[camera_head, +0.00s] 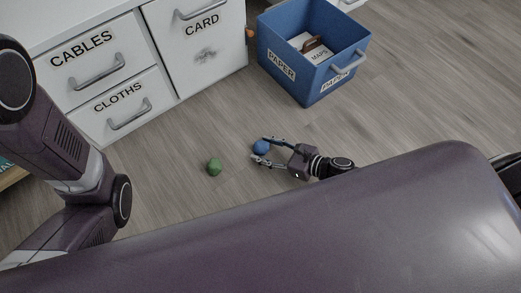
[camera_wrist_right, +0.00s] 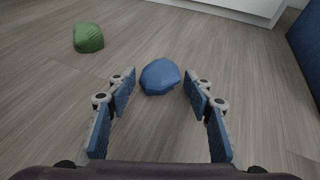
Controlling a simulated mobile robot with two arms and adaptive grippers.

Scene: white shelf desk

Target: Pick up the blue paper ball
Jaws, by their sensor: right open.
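The blue paper ball (camera_head: 261,147) lies on the wooden floor in the head view. In the right wrist view the blue ball (camera_wrist_right: 160,77) is just ahead of and centred between the fingertips, with a gap on each side. My right gripper (camera_head: 263,149) is open and low over the floor. Its two blue-padded fingers (camera_wrist_right: 159,90) are spread wide and hold nothing. My left arm shows at the left of the head view, but its gripper is not visible.
A green paper ball (camera_head: 214,167) lies to the left on the floor; it also shows in the wrist view (camera_wrist_right: 88,38). A blue bin (camera_head: 285,78) labelled PAPER stands behind. White drawers (camera_head: 98,75) stand at the back left. The floor around the balls is clear.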

